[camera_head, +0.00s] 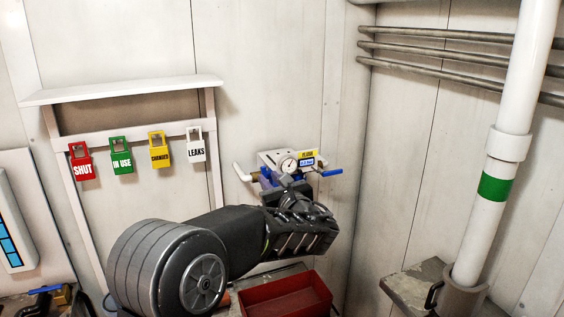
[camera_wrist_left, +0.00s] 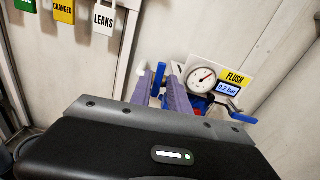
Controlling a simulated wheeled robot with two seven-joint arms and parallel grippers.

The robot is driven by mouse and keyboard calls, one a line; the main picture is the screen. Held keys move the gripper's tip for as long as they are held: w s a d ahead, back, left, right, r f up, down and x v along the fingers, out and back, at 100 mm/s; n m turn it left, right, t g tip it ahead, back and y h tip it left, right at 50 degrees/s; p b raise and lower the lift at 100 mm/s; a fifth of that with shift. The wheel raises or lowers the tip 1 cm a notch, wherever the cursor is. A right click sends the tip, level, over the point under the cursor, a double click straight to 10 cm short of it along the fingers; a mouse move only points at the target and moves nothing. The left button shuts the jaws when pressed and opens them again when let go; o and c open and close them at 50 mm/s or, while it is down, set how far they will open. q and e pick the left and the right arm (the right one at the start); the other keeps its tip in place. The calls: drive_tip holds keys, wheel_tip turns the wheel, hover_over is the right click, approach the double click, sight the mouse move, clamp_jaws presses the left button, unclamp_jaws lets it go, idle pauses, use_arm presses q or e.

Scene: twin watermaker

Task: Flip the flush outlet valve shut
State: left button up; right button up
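The flush unit is on the wall, with a round gauge (camera_head: 288,165) and a yellow label (camera_head: 307,155). In the left wrist view the gauge (camera_wrist_left: 201,78) stands beside the yellow FLUSH label (camera_wrist_left: 235,78) and a blue display (camera_wrist_left: 228,90) reading 0.2 bar. One blue valve handle (camera_head: 331,172) sticks out to the right; it also shows in the wrist view (camera_wrist_left: 243,118). Another blue handle (camera_wrist_left: 159,78) stands upright at the left, by my fingers. My left gripper (camera_wrist_left: 166,88) has its fingers apart in front of the unit; contact with that handle is unclear. My arm hides the unit's lower part.
A shelf (camera_head: 122,90) with coloured hanging tags is on the wall at left. A red tray (camera_head: 285,298) lies below my left arm. A white pipe (camera_head: 520,90) with a green band and thin wall pipes (camera_head: 440,45) are at right.

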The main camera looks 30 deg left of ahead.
sight(263, 170)
use_arm(q)
drive_tip(key=shift+w+d+r, duration=0.1)
drive_tip(key=shift+w+r, duration=0.05)
drive_tip(key=shift+r, duration=0.2)
drive_tip(key=shift+a, duration=0.35)
drive_tip(key=shift+d, duration=0.15)
drive_tip(key=shift+w+a, duration=0.1)
drive_tip(key=shift+a, duration=0.1)
drive_tip(key=p+x, duration=0.2)
drive_tip(key=x, duration=0.5)
drive_tip(key=shift+a+r, duration=0.1)
drive_tip(key=shift+a, duration=0.1)
drive_tip(key=shift+c, duration=0.3)
clamp_jaws()
